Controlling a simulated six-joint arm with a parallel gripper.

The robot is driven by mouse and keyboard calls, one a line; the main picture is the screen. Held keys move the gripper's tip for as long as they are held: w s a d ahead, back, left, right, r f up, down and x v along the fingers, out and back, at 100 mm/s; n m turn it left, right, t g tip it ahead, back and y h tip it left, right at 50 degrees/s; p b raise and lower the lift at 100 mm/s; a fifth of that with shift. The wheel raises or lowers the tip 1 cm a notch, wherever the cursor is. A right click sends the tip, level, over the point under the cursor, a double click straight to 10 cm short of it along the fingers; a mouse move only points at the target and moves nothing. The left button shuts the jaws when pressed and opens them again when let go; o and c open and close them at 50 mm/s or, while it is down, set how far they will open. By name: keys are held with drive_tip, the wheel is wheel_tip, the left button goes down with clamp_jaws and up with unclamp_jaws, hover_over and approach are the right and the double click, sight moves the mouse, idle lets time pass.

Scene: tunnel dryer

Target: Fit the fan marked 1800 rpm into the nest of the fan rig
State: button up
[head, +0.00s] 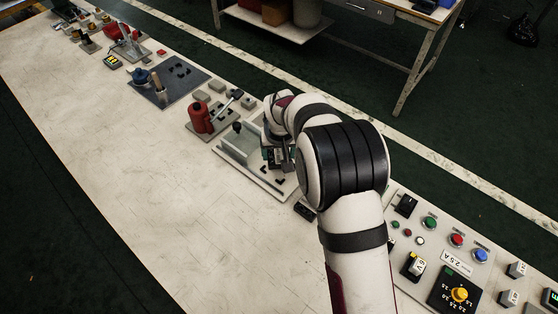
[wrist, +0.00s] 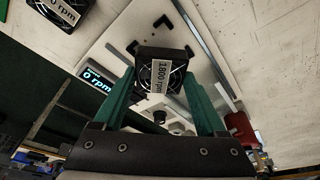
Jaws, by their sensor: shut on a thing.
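My gripper (wrist: 161,72) is shut on a black square fan (wrist: 152,84) in the wrist view. The fan's white label reads 1800 rpm. The fan rig is a pale plate (wrist: 117,32) with small black corner pieces of the nest (wrist: 163,21) beyond the fan. The fan appears held above the plate, apart from those corners; the exact gap cannot be told. In the head view my gripper (head: 278,158) is over the right part of the rig (head: 229,160), and my arm hides part of it. The rig's display (wrist: 97,80) reads 0 rpm.
Another fan (wrist: 62,12) lies beside the rig, its label partly cut off. A clear upright panel (head: 238,141) stands on the rig. A red device (head: 203,119) is to its left. Buttons and a yellow knob (head: 459,294) are at right. The table's front (head: 150,200) is clear.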

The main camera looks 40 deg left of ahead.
sight(279, 159)
drive_tip(key=shift+f, duration=1.9)
drive_tip(key=shift+f, duration=0.15)
drive_tip(key=o, duration=1.3)
